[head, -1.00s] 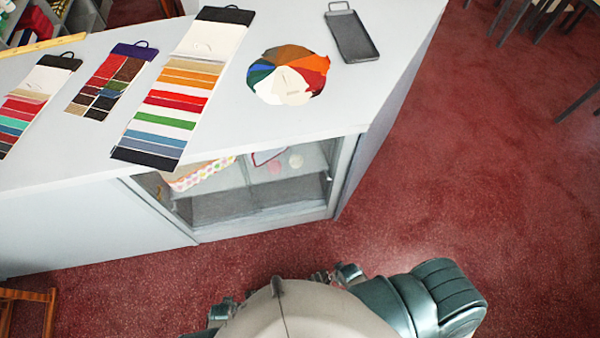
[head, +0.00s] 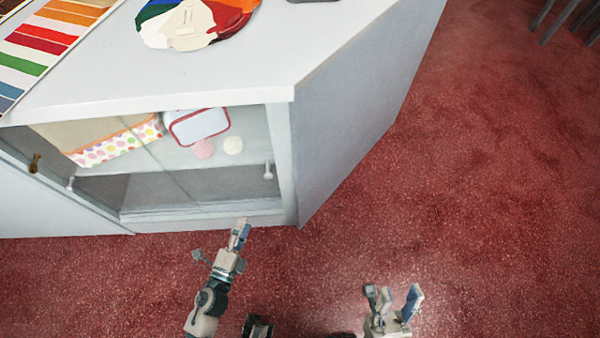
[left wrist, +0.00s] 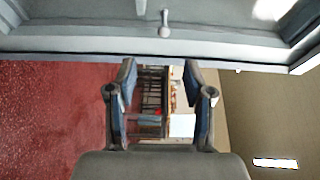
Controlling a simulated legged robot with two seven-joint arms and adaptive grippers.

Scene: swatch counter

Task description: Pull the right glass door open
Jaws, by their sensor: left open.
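The right glass door (head: 222,178) of the counter's cabinet looks shut in the head view. Its small pale knob handle (head: 268,170) is near the right edge. My left gripper (head: 221,243) is below and left of this handle, in front of the cabinet's lower edge, apart from the handle. In the left wrist view its two fingers (left wrist: 160,76) are spread with nothing between them. A pale knob handle (left wrist: 165,22) shows there beyond the fingertips, near the top. My right gripper (head: 393,296) is over the floor at lower right, fingers apart and empty.
The left glass door has its own knob (head: 70,184), and a brass lock-like piece (head: 34,163) is further left. Behind the glass are a dotted box (head: 115,143), a red-rimmed case (head: 198,126) and two balls. The counter top (head: 215,80) overhangs.

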